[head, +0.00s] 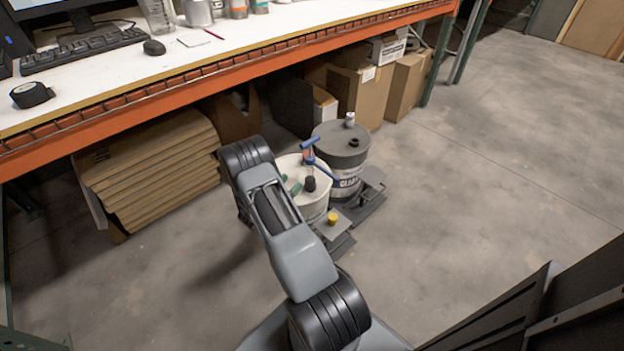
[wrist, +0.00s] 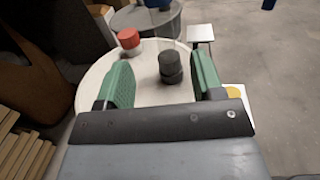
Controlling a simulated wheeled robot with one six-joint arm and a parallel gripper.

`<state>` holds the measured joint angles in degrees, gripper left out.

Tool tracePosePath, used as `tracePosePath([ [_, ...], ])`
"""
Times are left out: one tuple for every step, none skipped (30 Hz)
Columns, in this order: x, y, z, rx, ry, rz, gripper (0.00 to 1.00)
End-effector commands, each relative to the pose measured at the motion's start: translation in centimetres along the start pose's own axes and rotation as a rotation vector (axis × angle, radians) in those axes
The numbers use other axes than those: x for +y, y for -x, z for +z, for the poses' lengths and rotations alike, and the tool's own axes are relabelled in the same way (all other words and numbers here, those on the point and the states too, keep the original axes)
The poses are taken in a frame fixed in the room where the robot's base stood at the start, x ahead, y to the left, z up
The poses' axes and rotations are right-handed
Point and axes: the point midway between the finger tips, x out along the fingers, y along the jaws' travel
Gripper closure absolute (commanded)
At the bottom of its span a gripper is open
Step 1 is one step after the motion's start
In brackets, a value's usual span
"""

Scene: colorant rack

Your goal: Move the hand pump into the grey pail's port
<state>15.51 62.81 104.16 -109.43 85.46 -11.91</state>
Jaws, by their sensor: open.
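The hand pump (head: 310,143), with a blue handle, a reddish section and a blue spout, stands up above the white pail (head: 288,168) in the head view. The grey pail (head: 347,171) is behind and right of it, with a dark port (head: 354,142) on its lid. My gripper (wrist: 156,86) is open above the white pail's lid, its green fingers either side of a black knob (wrist: 171,65) without visible contact. A red-topped cylinder (wrist: 129,38) is just beyond the left finger; I cannot tell whether it belongs to the pump. A blue part is cut off at the top right.
A small plate with a yellow cap (head: 332,218) lies in front of the white pail. The orange-edged workbench (head: 230,72) overhangs behind. Stacked cardboard (head: 150,170) is at left, boxes (head: 408,85) behind. The floor at right is clear.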

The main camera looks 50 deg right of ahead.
Motion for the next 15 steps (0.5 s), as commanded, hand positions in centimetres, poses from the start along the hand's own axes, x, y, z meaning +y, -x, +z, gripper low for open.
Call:
tracePosePath([
  [-0.1, -0.8, -0.5, -0.002, 0.004, 0.002, 0.39],
  [-0.1, -1.3, -0.6, -0.004, 0.005, 0.003, 0.39],
  [-0.1, -2.1, -0.6, -0.005, 0.006, 0.005, 0.39],
  [-0.1, -2.6, -0.6, -0.005, 0.007, 0.004, 0.39],
  [0.0, -3.2, -0.6, -0.004, 0.007, 0.006, 0.39],
  [-0.1, -3.9, -0.6, -0.004, 0.006, 0.004, 0.39],
  [0.0, -4.4, -0.5, -0.005, 0.005, 0.005, 0.39],
  [0.0, -4.9, -0.5, -0.005, 0.006, 0.006, 0.39],
  [-0.1, -5.5, -0.5, -0.004, 0.007, 0.005, 0.39],
  [0.0, -5.9, -0.5, -0.003, 0.007, 0.006, 0.39],
  [0.0, -6.3, -0.5, -0.004, 0.006, 0.007, 0.39],
  [0.0, -6.8, -0.5, -0.004, 0.006, 0.006, 0.39],
  [0.0, -7.1, -0.5, -0.003, 0.006, 0.006, 0.39],
  [0.0, -7.3, -0.4, -0.003, 0.006, 0.007, 0.39],
  [0.0, -7.5, -0.4, -0.003, 0.007, 0.008, 0.39],
])
